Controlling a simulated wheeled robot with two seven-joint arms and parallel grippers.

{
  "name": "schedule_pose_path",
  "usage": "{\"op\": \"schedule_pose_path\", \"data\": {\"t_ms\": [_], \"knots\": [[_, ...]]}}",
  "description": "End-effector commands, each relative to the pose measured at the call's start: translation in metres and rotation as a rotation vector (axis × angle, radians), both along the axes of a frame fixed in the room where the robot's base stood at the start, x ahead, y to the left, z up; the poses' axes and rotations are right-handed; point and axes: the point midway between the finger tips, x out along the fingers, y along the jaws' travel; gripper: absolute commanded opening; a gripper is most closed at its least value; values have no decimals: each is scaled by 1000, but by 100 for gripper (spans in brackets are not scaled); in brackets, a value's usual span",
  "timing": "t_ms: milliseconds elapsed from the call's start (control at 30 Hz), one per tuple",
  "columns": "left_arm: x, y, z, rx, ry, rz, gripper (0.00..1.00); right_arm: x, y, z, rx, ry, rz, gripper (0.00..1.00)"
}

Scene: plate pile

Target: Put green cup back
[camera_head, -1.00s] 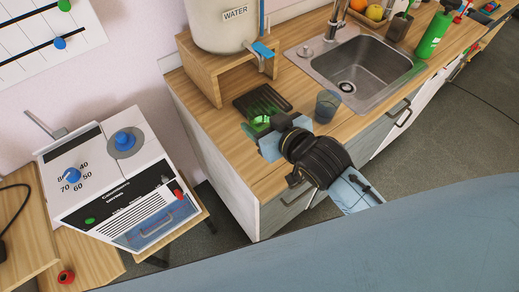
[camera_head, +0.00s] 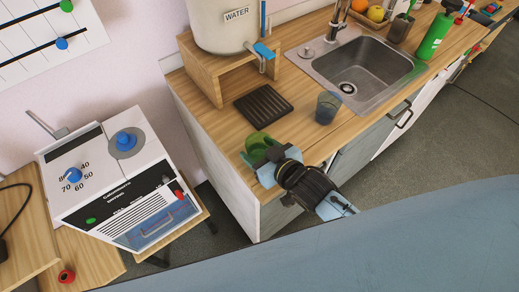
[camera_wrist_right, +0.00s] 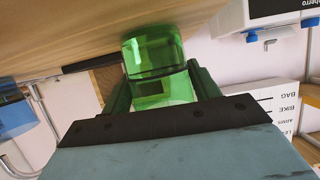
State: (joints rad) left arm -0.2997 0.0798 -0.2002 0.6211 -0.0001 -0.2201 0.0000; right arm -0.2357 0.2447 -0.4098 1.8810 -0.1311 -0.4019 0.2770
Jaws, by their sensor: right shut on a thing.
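The green see-through cup (camera_head: 262,141) is between the fingers of my right gripper (camera_head: 262,155), near the counter's front left corner. In the right wrist view the cup (camera_wrist_right: 153,52) sits between the two green fingers of my right gripper (camera_wrist_right: 163,85), which are shut on it. I cannot tell whether its base touches the counter. The black slatted drip tray (camera_head: 263,106) is bare, in front of the wooden stand. My left gripper is not in view.
A blue-grey see-through cup (camera_head: 327,107) stands right of the drip tray, near the sink (camera_head: 362,72). The white water tank (camera_head: 225,25) rests on a wooden stand (camera_head: 203,75). A white machine with blue knobs (camera_head: 115,185) stands left of the counter (camera_head: 225,135).

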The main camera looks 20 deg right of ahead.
Motion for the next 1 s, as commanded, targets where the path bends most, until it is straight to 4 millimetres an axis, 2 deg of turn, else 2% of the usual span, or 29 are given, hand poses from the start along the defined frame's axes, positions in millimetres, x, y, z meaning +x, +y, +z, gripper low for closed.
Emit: {"op": "schedule_pose_path", "data": {"t_ms": [333,367,500,867,1000], "knots": [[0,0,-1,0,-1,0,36,0,0,-2,2,-2,0,31],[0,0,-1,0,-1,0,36,0,0,-2,1,-1,0,63],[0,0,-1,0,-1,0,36,0,0,-2,1,-1,0,82],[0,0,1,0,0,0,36,0,0,2,0,-1,0,83],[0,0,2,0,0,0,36,-16,-6,7,0,2,0,83]]}}
